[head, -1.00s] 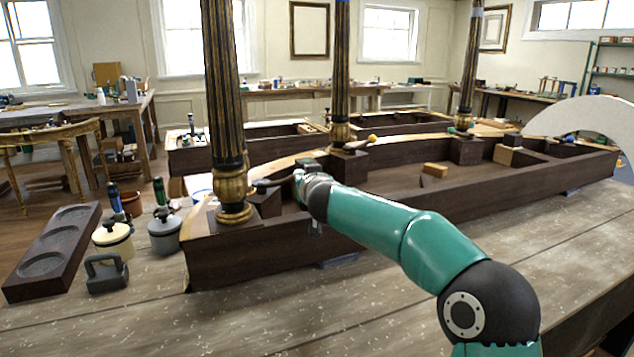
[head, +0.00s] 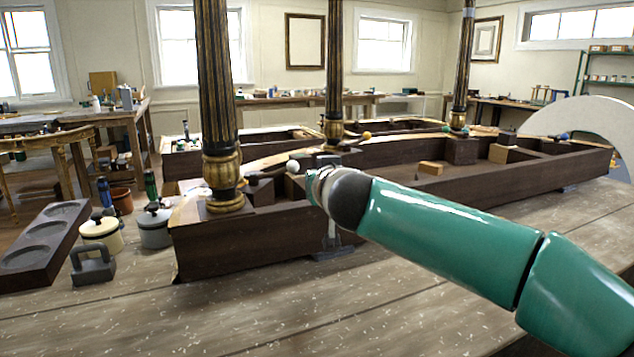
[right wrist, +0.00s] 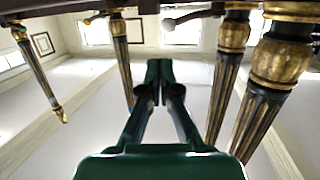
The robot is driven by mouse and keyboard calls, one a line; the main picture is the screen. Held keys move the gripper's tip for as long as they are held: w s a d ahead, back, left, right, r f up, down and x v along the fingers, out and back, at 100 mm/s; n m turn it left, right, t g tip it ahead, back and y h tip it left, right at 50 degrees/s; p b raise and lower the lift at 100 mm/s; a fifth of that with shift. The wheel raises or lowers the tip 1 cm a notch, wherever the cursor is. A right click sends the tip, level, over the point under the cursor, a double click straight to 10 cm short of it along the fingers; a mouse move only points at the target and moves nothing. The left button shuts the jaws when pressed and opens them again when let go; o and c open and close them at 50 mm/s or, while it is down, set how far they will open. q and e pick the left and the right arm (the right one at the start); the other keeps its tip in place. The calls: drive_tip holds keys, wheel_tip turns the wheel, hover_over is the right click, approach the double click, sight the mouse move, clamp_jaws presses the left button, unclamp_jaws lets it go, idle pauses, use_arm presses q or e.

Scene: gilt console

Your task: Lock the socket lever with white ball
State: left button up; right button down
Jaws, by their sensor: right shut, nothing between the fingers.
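The white ball (head: 293,166) is on the end of a dark lever (head: 262,177) at the foot of the left column (head: 223,180), above the dark wooden frame (head: 240,245). In the right wrist view, which looks upside down, my right gripper (right wrist: 159,72) is shut and empty. The white ball (right wrist: 168,24) shows apart from the fingertips, with its lever running right toward a column. My left gripper is not in view.
A yellow ball (head: 367,135) is by the middle column (head: 335,70), and a blue ball (head: 564,136) lies far right. Lidded pots (head: 101,236), a grey handled block (head: 92,266) and a dark tray (head: 72,219) stand at left. The bench front is clear.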

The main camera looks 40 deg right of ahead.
idle(0.4)
drive_tip(key=w+a+r+n+t+y+p, duration=0.1)
drive_tip(key=w+a+n+y, duration=0.1)
drive_tip(key=a+n+y, duration=0.6)
drive_tip(key=w+a+r+n+t+y+p, duration=0.1)
drive_tip(key=a+r+n+t+y+p, duration=0.15)
drive_tip(key=n, duration=0.95)
drive_tip(key=s+d+f+n+g+p, duration=0.1)
drive_tip(key=d+f+n+p, duration=0.2)
drive_tip(key=d, duration=0.9)
wheel_tip(320, 180, down, 2)
drive_tip(key=p, duration=0.2)
drive_tip(key=shift+d+h+p, duration=0.25)
drive_tip(key=shift+h+p, duration=0.05)
drive_tip(key=shift+h, duration=0.05)
drive_tip(key=shift+w, duration=0.1)
